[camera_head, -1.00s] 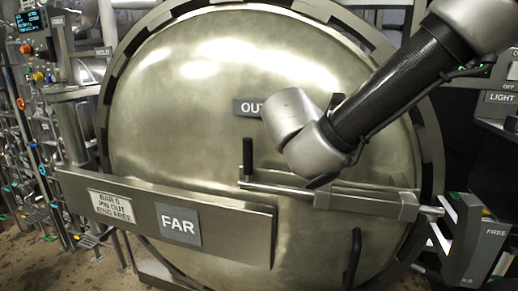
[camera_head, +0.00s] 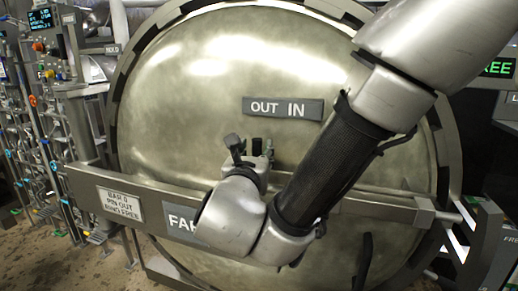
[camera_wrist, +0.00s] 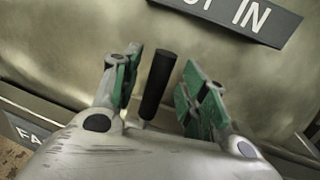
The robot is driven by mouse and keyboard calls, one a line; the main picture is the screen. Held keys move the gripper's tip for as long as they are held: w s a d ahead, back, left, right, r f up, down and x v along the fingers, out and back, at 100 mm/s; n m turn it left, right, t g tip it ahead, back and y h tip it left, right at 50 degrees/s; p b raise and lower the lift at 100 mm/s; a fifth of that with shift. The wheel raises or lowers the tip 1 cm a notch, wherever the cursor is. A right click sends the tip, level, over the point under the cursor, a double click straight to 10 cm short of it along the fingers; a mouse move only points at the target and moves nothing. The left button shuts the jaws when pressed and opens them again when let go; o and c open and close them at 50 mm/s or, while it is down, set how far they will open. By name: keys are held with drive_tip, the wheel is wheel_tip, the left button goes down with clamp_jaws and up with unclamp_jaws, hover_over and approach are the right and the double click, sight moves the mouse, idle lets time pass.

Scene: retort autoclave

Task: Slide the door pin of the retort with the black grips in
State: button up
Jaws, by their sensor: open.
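The retort door (camera_head: 190,110) is a large round metal disc with an OUT IN plate (camera_head: 283,108) on it. The door pin's upright black grip (camera_head: 257,147) stands below the OUT side of that plate. My gripper (camera_head: 253,150) is open around the grip. In the wrist view, the black grip (camera_wrist: 158,85) stands between the green-padded fingers of my gripper (camera_wrist: 163,83), with a gap on both sides. The pin's rod (camera_head: 448,216) shows at the right of the door; my arm hides most of its length.
A FAR sign (camera_head: 182,222) is partly covered by my arm. A black door handle (camera_head: 363,262) hangs lower right. Valves and pipes line the left.

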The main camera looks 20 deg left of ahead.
drive_tip(key=shift+w+a, duration=0.15)
drive_tip(key=shift+w, duration=1.2)
clamp_jaws()
